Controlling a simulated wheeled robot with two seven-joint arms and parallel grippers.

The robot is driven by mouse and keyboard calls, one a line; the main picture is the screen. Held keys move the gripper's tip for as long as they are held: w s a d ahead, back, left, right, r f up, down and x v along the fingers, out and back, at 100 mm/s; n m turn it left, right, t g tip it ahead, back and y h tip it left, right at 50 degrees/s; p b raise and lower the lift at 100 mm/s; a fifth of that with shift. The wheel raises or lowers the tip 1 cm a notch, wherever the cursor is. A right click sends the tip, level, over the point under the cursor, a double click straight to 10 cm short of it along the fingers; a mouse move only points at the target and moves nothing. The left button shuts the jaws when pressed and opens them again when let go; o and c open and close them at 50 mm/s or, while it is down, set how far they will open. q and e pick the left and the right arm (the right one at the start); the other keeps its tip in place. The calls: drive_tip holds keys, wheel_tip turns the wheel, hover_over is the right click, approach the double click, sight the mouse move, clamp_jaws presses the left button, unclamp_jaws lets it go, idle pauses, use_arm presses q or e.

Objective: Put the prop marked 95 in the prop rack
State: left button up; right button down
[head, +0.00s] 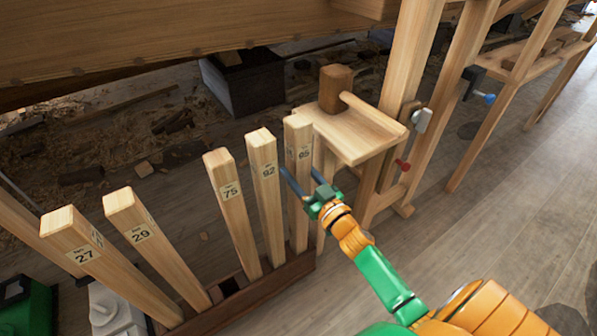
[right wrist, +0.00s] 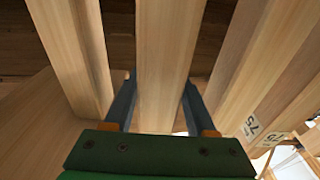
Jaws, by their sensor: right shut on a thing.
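The prop marked 95 (head: 301,190) is a pale square wooden post, upright at the right end of a row of props. Its foot is at the right end of the dark wooden prop rack (head: 262,292) and appears to stand in it. My right gripper (head: 302,180) is shut on this post at its upper part, below the label. In the right wrist view the post (right wrist: 165,60) runs between the two fingers (right wrist: 160,105). My left gripper is not in view.
Props marked 92 (head: 266,190), 75 (head: 236,215), 29 (head: 155,240) and 27 (head: 110,265) stand left of it, some leaning. A dark opening shows in the rack near 75.

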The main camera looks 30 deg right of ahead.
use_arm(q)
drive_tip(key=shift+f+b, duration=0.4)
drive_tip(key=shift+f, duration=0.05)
use_arm(e)
drive_tip(key=shift+f, duration=0.45)
drive_tip(key=shift+c, duration=0.7)
unclamp_jaws()
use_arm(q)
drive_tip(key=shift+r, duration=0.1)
use_arm(e)
drive_tip(key=s, duration=0.2)
drive_tip(key=s+p, duration=0.1)
drive_tip(key=s, duration=0.1)
drive_tip(key=s+p, duration=0.1)
drive_tip(key=s, duration=0.1)
drive_tip(key=shift+s+d+f, duration=0.1)
drive_tip(key=shift+s+f, duration=0.15)
drive_tip(key=shift+s, duration=0.3)
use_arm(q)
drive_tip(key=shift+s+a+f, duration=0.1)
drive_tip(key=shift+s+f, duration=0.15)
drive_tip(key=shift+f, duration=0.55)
